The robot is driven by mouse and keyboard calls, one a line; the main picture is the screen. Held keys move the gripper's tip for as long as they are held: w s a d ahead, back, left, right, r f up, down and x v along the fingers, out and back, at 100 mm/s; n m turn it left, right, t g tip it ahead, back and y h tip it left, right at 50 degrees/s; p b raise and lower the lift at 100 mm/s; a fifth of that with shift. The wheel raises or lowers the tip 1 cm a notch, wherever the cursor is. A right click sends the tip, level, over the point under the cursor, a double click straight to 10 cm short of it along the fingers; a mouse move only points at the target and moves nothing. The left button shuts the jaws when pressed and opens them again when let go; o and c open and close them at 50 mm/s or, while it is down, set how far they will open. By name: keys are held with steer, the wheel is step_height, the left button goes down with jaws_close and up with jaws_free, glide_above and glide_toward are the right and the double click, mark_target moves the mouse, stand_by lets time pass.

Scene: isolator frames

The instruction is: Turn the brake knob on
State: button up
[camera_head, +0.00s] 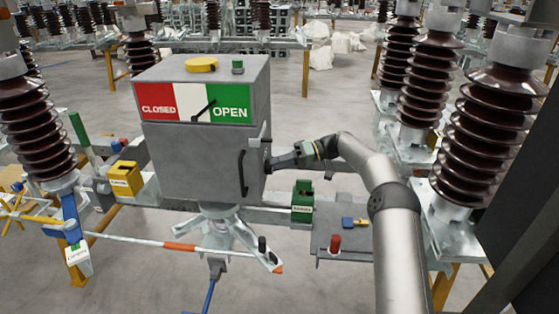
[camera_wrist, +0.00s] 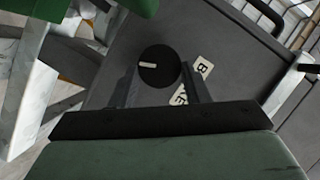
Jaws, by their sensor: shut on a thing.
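The brake knob (camera_wrist: 158,62) is round and black with a white pointer mark, which lies nearly level in the wrist view. A white label (camera_wrist: 196,80), partly covered by a finger, sits beside it on the grey cabinet face. My gripper (camera_wrist: 159,74) has one finger on each side of the knob and is shut on it. In the head view, my gripper (camera_head: 271,163) reaches the right side of the grey cabinet (camera_head: 195,160); the knob is hidden there.
The cabinet front has a red CLOSED and green OPEN sign (camera_head: 195,103) with a black pointer. A black handle (camera_head: 243,175) is near the front's right edge. A green block (camera_head: 302,203) stands below my wrist. Brown insulators (camera_head: 490,130) stand at right.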

steer(key=m+y+b, duration=0.1)
steer(key=m, duration=0.2)
steer(key=f+m+g+y, duration=0.1)
steer(key=m, duration=0.2)
steer(key=m+y+b, duration=0.1)
steer(key=m, duration=0.2)
steer(key=shift+w+f+m+g+y+b, duration=0.1)
steer(key=shift+f+m+g+y+b, duration=0.05)
steer(key=shift+m+g+y+b, duration=0.2)
steer(key=shift+m, duration=0.25)
steer(key=o, duration=1)
